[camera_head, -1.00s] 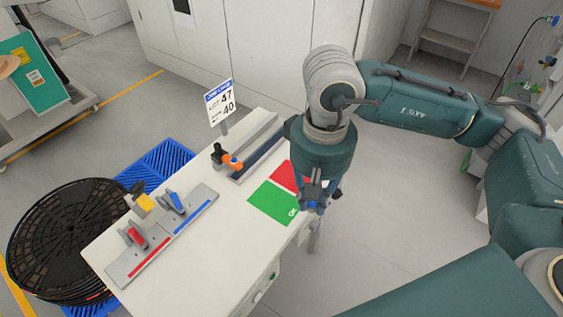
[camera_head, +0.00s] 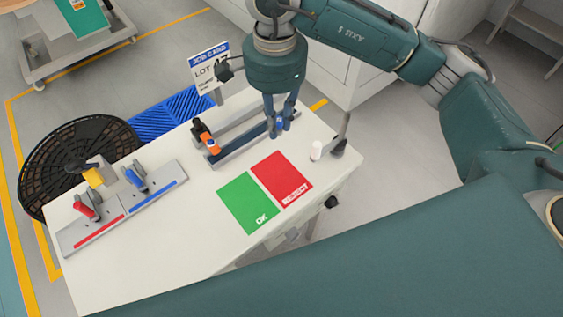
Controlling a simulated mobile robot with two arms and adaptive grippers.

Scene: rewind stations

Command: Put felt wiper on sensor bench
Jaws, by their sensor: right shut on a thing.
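My right gripper (camera_head: 279,127) points down over the right part of a grey rail fixture (camera_head: 232,150) at the back of the white bench (camera_head: 200,222). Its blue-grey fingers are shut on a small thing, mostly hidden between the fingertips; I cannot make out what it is. I cannot pick out the felt wiper for certain. An orange and black device (camera_head: 206,137) sits at the rail's left end. My left gripper is not in view.
A green OK mat (camera_head: 247,203) and red REJECT mat (camera_head: 282,178) lie bare on the bench. A plate (camera_head: 125,208) with red and blue clamps is at left. A job card (camera_head: 209,68) stands behind. A black reel (camera_head: 70,150) and blue pallet (camera_head: 170,112) are beyond.

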